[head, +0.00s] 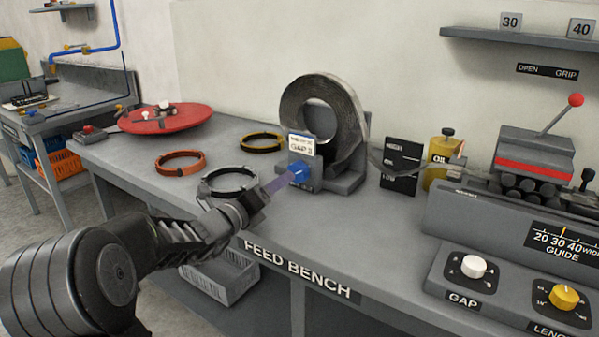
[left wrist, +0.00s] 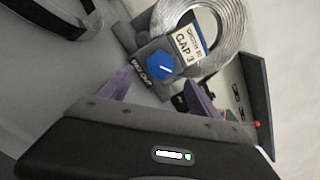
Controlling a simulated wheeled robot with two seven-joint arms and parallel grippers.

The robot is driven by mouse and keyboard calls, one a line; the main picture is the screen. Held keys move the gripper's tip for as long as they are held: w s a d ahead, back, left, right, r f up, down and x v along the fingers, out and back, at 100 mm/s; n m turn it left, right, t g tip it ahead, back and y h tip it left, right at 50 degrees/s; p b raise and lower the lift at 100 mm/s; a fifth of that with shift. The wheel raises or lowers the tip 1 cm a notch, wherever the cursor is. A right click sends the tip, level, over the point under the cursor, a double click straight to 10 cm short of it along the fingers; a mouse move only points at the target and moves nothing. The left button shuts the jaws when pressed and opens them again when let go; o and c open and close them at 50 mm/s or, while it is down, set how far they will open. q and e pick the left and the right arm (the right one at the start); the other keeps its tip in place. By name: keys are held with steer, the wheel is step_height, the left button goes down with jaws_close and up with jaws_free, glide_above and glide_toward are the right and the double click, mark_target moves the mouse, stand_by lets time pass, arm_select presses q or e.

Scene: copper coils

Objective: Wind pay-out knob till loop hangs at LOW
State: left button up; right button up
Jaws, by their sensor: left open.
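The blue pay-out knob (head: 299,171) sits on the front of a grey block below the coil of metal strip (head: 318,100). In the left wrist view the knob (left wrist: 161,66) has a white pointer line, and the coil (left wrist: 222,30) stands behind it. My left gripper (head: 279,184) is just in front of the knob. In the left wrist view its purple fingers (left wrist: 158,92) are spread wide, one toward each side of the knob, with nothing held. My right gripper is out of view.
Black (head: 230,181), orange (head: 180,162) and yellow-black (head: 262,142) rings lie on the feed bench (head: 130,165), left of the coil. A red disc (head: 165,118) is behind them. A yellow oil can (head: 438,160) and a roller machine (head: 535,160) stand right of the gauge.

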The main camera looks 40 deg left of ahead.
mark_target(298, 172)
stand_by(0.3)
arm_select(q)
steer(key=shift+w, duration=3.9)
steer(key=shift+c, duration=0.2)
steer(key=c, duration=1.3)
